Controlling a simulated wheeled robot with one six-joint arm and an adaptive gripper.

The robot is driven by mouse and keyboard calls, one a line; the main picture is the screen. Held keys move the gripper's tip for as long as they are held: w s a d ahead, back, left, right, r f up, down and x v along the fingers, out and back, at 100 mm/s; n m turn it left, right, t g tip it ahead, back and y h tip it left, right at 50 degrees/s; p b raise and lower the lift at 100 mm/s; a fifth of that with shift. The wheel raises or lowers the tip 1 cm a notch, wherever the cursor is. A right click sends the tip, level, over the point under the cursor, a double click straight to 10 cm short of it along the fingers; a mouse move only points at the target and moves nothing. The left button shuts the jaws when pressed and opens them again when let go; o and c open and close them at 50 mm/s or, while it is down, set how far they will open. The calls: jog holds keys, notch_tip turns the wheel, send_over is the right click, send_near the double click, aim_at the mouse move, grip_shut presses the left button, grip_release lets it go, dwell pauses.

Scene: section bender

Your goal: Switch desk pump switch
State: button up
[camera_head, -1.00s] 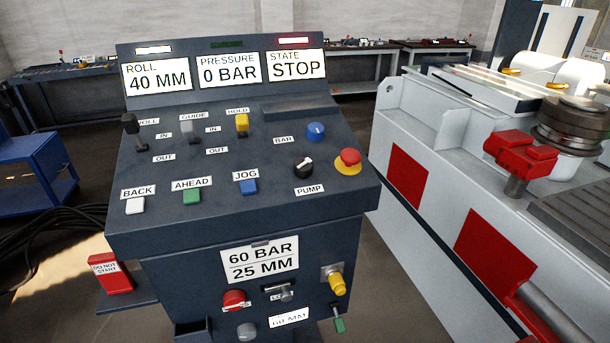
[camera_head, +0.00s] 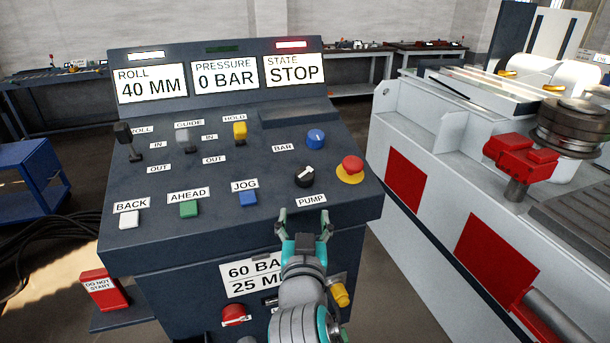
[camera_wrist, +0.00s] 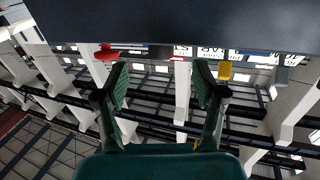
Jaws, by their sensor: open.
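The pump switch (camera_head: 304,176) is a round black knob with a white pointer mark on the sloped desk top, just above the PUMP label (camera_head: 311,201). Its pointer is tilted up to the right. My gripper (camera_head: 304,220) is at the desk's front edge, just below the PUMP label and the knob. Its fingers are apart with nothing between them, and it is not touching the knob. In the wrist view my gripper (camera_wrist: 160,85) also shows open and empty, with the dark desk edge (camera_wrist: 180,25) above; the black knob cannot be made out there.
A red mushroom button (camera_head: 352,163) on a yellow base is right of the knob, and a blue BAR knob (camera_head: 316,138) is above it. A blue JOG button (camera_head: 248,198) is to the left. A pale machine (camera_head: 420,130) stands right of the desk.

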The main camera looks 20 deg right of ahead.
aim_at(305, 179)
jog(key=shift+m+h, duration=0.4)
jog(key=shift+m, duration=0.2)
jog(key=r+x, duration=0.1)
jog(key=x, duration=0.3)
jog(key=r+x, duration=0.1)
jog(key=x, duration=0.6)
jog(key=shift+w+a+r, duration=0.1)
jog(key=shift+w+r, duration=0.25)
jog(key=shift+r, duration=0.05)
jog(key=c, duration=1.2)
